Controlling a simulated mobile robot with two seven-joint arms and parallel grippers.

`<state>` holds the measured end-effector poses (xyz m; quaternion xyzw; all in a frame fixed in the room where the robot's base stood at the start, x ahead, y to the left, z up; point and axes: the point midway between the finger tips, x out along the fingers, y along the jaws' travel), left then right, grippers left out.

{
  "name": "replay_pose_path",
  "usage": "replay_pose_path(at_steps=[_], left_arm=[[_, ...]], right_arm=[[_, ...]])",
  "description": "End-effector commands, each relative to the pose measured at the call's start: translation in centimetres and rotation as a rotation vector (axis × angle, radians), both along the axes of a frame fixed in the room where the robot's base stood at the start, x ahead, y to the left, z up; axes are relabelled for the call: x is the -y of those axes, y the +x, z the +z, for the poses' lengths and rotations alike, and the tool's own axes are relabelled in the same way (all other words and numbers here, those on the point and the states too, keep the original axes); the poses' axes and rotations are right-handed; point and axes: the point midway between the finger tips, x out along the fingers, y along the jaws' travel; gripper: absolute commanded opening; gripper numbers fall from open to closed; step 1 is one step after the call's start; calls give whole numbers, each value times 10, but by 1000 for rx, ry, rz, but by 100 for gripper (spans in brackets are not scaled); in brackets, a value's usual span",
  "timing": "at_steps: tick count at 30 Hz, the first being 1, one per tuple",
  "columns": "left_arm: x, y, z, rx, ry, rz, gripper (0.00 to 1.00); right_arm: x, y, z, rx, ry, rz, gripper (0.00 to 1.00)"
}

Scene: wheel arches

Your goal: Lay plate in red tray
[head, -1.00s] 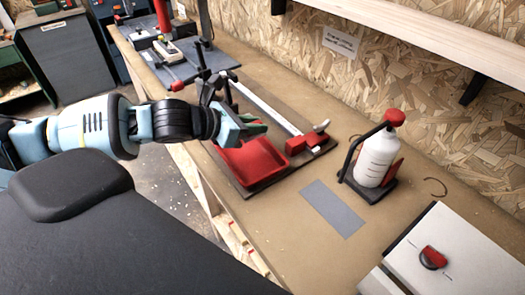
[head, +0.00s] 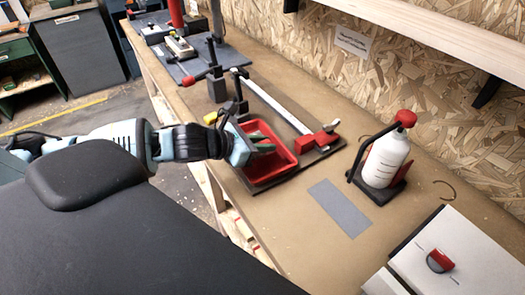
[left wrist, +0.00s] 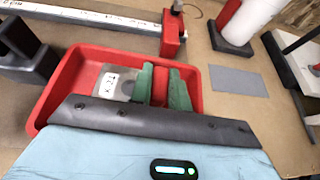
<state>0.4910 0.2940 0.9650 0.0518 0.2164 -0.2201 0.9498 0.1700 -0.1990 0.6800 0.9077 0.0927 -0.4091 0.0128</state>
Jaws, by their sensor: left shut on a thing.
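The red tray (head: 286,148) lies on the workbench in the head view, and it also shows in the left wrist view (left wrist: 58,98). My left gripper (head: 262,147) reaches over its near left side. The gripper body hides the tray's near side. My right gripper is not in view.
A clamp with a long metal bar (head: 275,105) lies beside the tray, with dark blocks near it. A white bottle with a red top (head: 386,160) stands to the right. A flat grey rectangle (head: 340,207) lies on the bench, with bare bench around it.

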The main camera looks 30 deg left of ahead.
Motion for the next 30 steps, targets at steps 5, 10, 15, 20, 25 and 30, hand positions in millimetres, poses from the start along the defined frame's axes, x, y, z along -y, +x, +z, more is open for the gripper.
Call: replay_pose_path(at_steps=[5,10,15,20,25,30], left_arm=[[1,0,-25,-2,-4,0,0],[0,0,-28,2,0,-1,0],[0,0,-29,1,-1,-1,0],[0,0,-32,-2,-2,0,24],[0,0,-32,-1,-1,0,40],[0,0,-32,-1,-1,0,40]], right_arm=[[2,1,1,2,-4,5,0],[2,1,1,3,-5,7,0],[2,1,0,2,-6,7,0],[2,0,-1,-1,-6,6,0],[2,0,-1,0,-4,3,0],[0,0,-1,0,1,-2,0]])
